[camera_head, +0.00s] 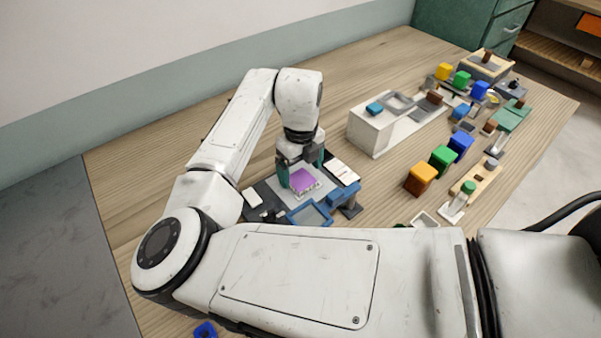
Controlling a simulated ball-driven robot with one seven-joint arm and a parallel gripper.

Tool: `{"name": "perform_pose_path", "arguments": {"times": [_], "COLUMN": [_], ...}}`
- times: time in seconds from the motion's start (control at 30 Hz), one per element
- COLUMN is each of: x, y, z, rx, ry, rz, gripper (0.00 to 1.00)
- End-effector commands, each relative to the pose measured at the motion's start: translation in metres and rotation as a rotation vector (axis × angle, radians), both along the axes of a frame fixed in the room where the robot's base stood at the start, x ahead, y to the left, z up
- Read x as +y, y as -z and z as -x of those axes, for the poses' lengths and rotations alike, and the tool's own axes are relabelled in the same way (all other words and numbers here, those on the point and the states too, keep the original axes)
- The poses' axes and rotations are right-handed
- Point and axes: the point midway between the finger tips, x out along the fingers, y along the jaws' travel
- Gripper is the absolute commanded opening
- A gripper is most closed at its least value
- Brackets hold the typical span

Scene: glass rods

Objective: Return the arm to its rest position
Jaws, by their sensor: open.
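My gripper (302,175) points down at the middle of the table, its teal fingers apart on either side of a purple block (303,181). The purple block rests on a pale plate of a dark fixture (262,197). I cannot tell whether the fingers touch the block. My white arm (233,125) bends over the table from the left. A large link of it crosses the lower part of the view and hides the near side of the table.
A white box unit (372,136) stands right of my gripper. Orange (420,179), green (443,159) and blue (461,144) blocks stand further right. A blue tray (311,214) lies just in front of the gripper. The table (140,170) is bare at the left.

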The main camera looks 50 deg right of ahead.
Motion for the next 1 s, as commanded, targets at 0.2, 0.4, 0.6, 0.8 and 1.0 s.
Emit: {"name": "perform_pose_path", "arguments": {"times": [0.2,0.4,0.6,0.8,1.0], "x": [-0.001,0.0,0.0,0.0,0.0], "y": [-0.043,-0.073,-0.085,-0.086,-0.112], "z": [0.0,-0.001,0.0,0.0,0.0], "rx": [-0.004,-0.003,0.0,0.0,-0.001], "ry": [0.002,0.0,0.0,0.0,0.0], "rz": [0.002,0.002,0.001,0.001,0.001], "gripper": [0.91,0.91,0.91,0.91,0.91]}}
